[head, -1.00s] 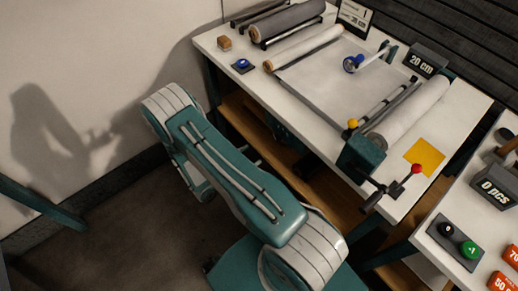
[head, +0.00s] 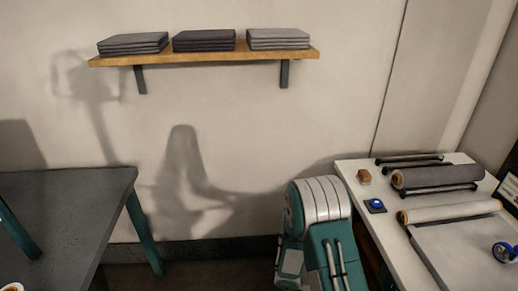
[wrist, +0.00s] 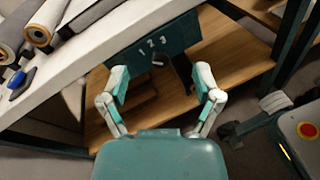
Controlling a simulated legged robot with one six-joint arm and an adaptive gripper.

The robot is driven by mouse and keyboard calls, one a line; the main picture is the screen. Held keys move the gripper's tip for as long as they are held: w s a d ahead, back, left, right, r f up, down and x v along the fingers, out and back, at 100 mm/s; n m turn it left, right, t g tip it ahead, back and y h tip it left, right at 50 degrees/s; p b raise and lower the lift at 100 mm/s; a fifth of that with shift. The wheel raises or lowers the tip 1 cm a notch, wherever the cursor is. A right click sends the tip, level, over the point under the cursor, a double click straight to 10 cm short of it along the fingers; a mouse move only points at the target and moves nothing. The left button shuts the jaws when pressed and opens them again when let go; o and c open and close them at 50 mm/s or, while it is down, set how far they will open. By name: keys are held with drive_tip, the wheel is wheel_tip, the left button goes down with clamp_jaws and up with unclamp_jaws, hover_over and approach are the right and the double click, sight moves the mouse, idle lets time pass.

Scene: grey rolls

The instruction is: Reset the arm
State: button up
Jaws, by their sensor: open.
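My arm (head: 325,225) shows in the head view at the lower middle, a white and teal link folded beside the white worktable (head: 385,225). My gripper is out of the head view. In the wrist view my gripper (wrist: 161,92) is open, with its two white and teal fingers spread apart and nothing between them.
Grey rolls (head: 440,177) and a blue button (head: 375,205) sit on the worktable. A dark table (head: 70,215) stands at the left. A wall shelf (head: 210,58) holds folded grey stacks. Floor between the tables looks clear.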

drive_tip(key=s+a+r+m+t+y, duration=0.2)
drive_tip(key=s+a+r+m+y, duration=0.2)
drive_tip(key=r, duration=0.5)
drive_tip(key=s+a+r+m+t+y, duration=0.3)
drive_tip(key=r+y, duration=0.3)
drive_tip(key=r, duration=0.4)
drive_tip(key=s+a+r+m+t+y, duration=0.3)
drive_tip(key=s+a+r+m+y, duration=0.2)
drive_tip(key=r, duration=0.5)
drive_tip(key=shift+s+y, duration=0.5)
drive_tip(key=shift+s, duration=0.1)
